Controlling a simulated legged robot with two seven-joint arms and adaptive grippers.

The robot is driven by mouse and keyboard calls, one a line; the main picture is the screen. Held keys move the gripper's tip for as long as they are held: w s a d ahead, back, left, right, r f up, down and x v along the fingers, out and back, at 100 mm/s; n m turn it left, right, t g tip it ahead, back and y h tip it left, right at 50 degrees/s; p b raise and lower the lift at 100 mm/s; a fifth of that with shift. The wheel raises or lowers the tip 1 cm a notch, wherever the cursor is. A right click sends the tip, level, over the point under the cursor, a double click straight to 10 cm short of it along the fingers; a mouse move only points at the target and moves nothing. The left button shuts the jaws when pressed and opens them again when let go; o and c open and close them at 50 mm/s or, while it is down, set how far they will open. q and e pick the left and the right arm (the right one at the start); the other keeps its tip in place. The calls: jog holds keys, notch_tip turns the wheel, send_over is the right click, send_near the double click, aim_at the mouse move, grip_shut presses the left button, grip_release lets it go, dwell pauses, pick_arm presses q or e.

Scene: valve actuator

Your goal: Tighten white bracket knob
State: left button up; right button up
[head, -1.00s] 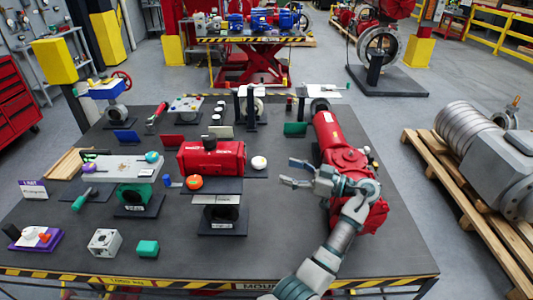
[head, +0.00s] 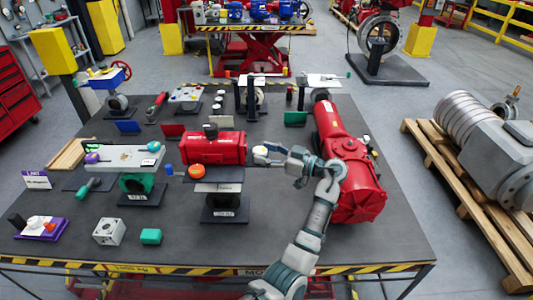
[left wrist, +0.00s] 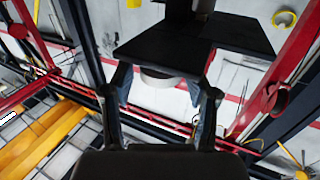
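The white knob (head: 260,150) is to the right of the red actuator body in the head view, partly hidden by my left gripper. My left gripper (head: 266,156) reaches it from the right, its fingers pointing left. In the left wrist view the white knob (left wrist: 161,78) shows as a short round piece against the black bracket (left wrist: 160,45). The fingers of my left gripper (left wrist: 161,88) are apart, one on either side of the knob, with gaps visible. I cannot tell whether either fingertip touches it. My right gripper is not in view.
The red actuator (head: 213,148) is left of the gripper. A large red cylinder (head: 345,160) lies close to its right. An orange knob (head: 196,171) sits on a stand in front. The table's (head: 280,240) front right is mostly clear.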

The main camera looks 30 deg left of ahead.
pick_arm(q)
jog(key=c, duration=0.7)
jog(key=shift+o, duration=0.2)
jog(key=shift+s+m+t, duration=0.1)
jog(key=shift+m+t, duration=0.2)
jog(key=shift+t, duration=0.2)
jog(key=m+t, duration=0.1)
jog(key=t, duration=0.1)
jog(key=m+t, duration=0.1)
jog(key=t, duration=0.1)
jog(key=m+t, duration=0.2)
jog(key=shift+s+r+t, duration=0.1)
jog(key=shift+s+t, duration=0.2)
jog(key=shift+s, duration=0.1)
jog(key=m+t+h, duration=0.1)
jog(key=m+t+h+p, duration=0.1)
jog(key=t, duration=0.1)
jog(key=m+t+p, duration=0.1)
jog(key=t, duration=0.1)
jog(key=shift+s+a+r+m+h, duration=0.15)
jog(key=shift+s+m+h, duration=0.1)
jog(key=shift+m+h, duration=0.15)
jog(key=shift+m+t+h+p, duration=0.3)
jog(key=shift+t, duration=0.1)
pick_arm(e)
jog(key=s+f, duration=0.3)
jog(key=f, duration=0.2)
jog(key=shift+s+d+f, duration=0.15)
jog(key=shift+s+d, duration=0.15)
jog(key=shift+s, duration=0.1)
